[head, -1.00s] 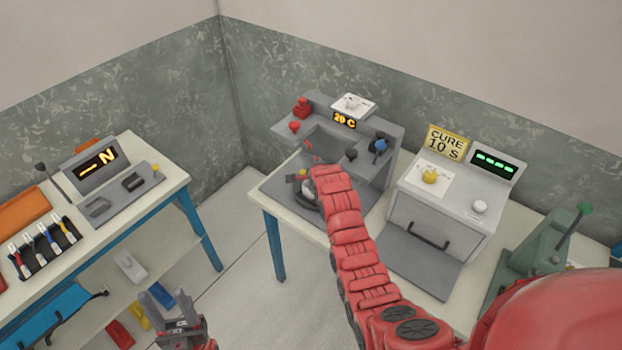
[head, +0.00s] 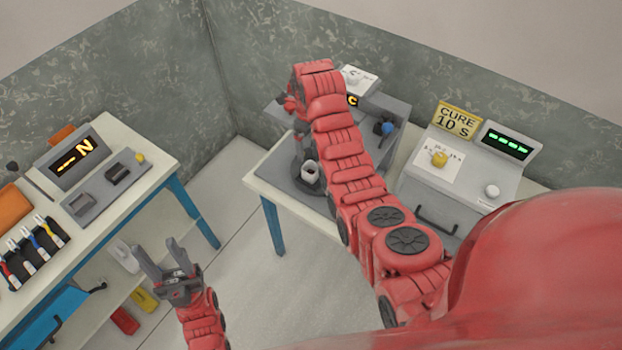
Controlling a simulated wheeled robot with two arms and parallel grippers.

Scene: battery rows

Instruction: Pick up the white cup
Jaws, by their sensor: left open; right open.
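A small white cup (head: 309,170) with a dark inside stands upright on a dark round base at the front of the grey dispenser machine (head: 392,112). My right arm reaches across the machine. My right gripper (head: 301,140) is partly hidden by its own wrist and points down behind the cup. It is open, and I see nothing held in it. Whether its fingers touch the cup cannot be told. My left gripper (head: 161,256) is open and empty, in front of the left table's lower shelf, well away from the cup.
A cure machine (head: 458,178) with a yellow knob stands right of the dispenser on the same white table (head: 260,182). The left table (head: 150,170) holds a display and a rack of tools. Open floor lies between the tables.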

